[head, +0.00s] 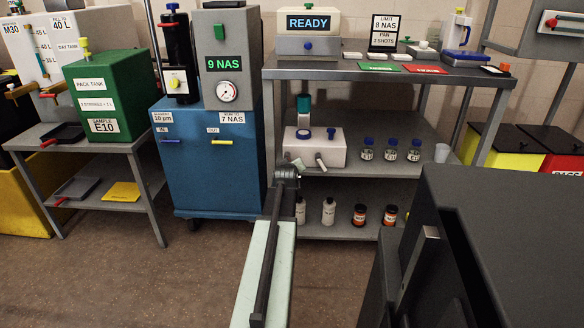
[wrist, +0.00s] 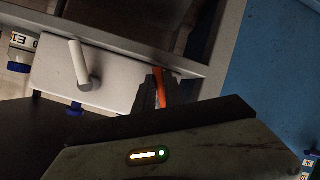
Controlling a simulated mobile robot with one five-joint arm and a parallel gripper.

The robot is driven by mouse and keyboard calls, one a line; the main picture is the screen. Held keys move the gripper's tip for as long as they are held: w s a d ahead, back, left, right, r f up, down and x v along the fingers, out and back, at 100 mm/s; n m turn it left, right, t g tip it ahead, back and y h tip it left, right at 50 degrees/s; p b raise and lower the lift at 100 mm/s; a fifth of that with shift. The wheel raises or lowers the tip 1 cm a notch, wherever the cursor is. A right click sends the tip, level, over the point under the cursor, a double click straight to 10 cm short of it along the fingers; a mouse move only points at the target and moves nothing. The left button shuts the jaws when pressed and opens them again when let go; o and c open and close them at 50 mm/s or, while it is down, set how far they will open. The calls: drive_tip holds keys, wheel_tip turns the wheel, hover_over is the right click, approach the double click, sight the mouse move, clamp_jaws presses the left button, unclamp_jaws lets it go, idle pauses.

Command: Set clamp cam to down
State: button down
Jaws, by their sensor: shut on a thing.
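The white box (head: 316,147) on the middle shelf has a blue knob and short handles on its front. It also fills the upper part of the wrist view (wrist: 110,85), with a pale handle (wrist: 79,65) sticking out. My gripper (head: 288,170) is at the left part of the box front. In the wrist view my gripper (wrist: 158,88) is shut on a narrow orange piece (wrist: 161,84) at the box's right end. This looks like the clamp cam's lever, but most of it is hidden by the fingers, so I cannot tell its angle.
Blue-capped bottles (head: 390,150) stand right of the box, with more bottles (head: 360,214) on the shelf below. The blue cabinet (head: 212,170) stands close left. The upper shelf (head: 340,72) overhangs the box. Open floor (head: 150,270) lies in front.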

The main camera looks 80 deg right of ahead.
idle(0.3)
drive_tip(key=c, duration=1.4)
unclamp_jaws()
drive_tip(key=shift+c, duration=0.2)
